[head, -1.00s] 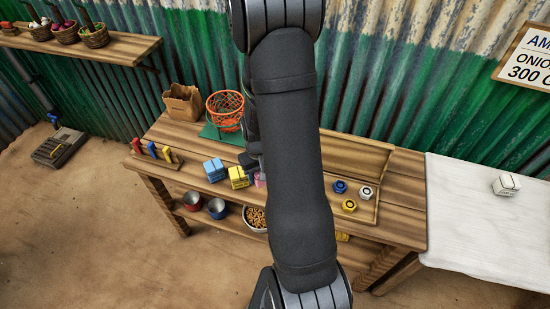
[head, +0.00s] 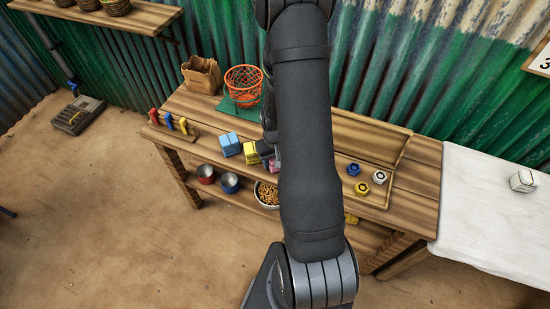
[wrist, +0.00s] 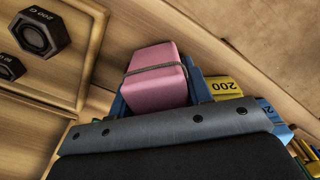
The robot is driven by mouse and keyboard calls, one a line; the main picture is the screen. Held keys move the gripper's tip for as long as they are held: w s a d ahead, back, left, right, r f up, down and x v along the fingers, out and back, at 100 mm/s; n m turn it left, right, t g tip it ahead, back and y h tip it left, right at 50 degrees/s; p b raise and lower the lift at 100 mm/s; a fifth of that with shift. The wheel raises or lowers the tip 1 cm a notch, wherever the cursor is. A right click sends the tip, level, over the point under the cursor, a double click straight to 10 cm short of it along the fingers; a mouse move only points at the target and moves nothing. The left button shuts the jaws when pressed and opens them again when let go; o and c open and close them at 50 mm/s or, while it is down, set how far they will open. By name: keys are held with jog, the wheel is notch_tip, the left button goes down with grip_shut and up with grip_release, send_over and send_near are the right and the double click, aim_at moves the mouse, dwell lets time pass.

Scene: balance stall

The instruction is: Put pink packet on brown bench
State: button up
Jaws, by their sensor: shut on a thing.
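The pink packet (wrist: 155,72) has a dark band around it and sits between the blue fingers of my gripper (wrist: 155,88) in the wrist view. My gripper is shut on it. In the head view only a small bit of the pink packet (head: 273,165) shows beside my arm, which hides most of the gripper. The brown bench (head: 205,112) is the wooden table below. I cannot tell whether the packet touches its top.
Yellow packets (head: 252,153) and blue packets (head: 230,144) stand left of the pink one. An orange basket (head: 243,84) and paper bag (head: 202,75) are behind. Hex weights (head: 362,188) lie in a wooden tray at right. A white-covered table (head: 485,200) adjoins.

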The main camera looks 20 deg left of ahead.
jog(key=o, duration=1.1)
jog(key=shift+f, duration=0.15)
notch_tip(320, 180, up, 12)
jog(key=shift+r, duration=0.2)
jog(key=shift+f, duration=0.1)
notch_tip(320, 180, down, 12)
jog(key=shift+r, duration=1)
jog(key=shift+f, duration=0.1)
